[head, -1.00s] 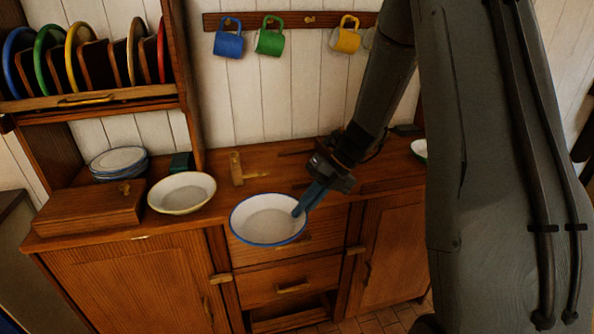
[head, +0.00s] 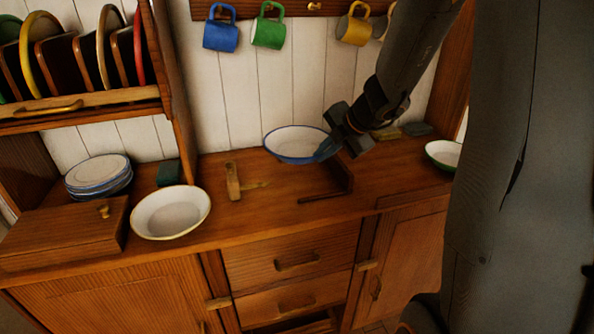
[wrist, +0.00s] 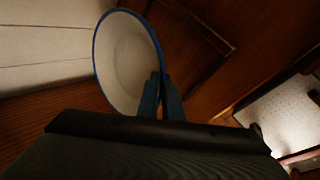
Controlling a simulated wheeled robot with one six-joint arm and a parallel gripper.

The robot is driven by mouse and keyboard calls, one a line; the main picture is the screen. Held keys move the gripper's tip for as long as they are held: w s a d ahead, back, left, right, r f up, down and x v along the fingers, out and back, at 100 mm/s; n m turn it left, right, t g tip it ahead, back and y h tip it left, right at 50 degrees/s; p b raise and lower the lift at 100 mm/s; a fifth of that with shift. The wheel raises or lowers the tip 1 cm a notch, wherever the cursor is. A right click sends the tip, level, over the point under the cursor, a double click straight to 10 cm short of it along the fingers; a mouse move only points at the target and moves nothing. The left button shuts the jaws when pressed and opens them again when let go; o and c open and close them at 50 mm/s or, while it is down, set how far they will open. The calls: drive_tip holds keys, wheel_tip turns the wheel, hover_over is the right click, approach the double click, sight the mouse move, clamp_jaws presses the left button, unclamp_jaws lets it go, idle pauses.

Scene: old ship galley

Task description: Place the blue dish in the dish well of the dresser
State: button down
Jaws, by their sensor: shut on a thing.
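The blue dish is a white bowl with a blue rim (head: 294,142). It is over the back of the dresser top (head: 240,215), close to the plank wall; I cannot tell whether it touches the wood. My gripper (head: 328,148) is shut on its right rim. In the wrist view the blue-rimmed dish (wrist: 125,60) shows its inside, with the fingers (wrist: 161,97) pinching its near edge. A low wooden ledge with a corner (head: 335,193) lies on the dresser top just right of and in front of the dish; it may bound the dish well.
A cream dish with a yellowish rim (head: 170,212) and a wooden block (head: 233,181) stand left. A green-rimmed dish (head: 443,153) is right. Stacked plates (head: 99,175), a lidded box (head: 65,232) and a plate rack (head: 80,105) fill the left. Mugs (head: 220,36) hang above.

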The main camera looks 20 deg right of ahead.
drive_tip(key=shift+w+d+m, duration=0.25)
drive_tip(key=shift+w+m, duration=0.05)
wheel_tip(320, 180, down, 5)
drive_tip(key=shift+w+d+f+b, duration=0.1)
drive_tip(key=shift+f+b, duration=0.05)
drive_tip(key=shift+b, duration=1.05)
drive_tip(key=shift+f+b, duration=0.8)
drive_tip(key=shift+f, duration=1.35)
drive_tip(key=c, duration=1.9)
unclamp_jaws()
drive_tip(key=shift+h, duration=0.3)
drive_tip(key=shift+r, duration=0.1)
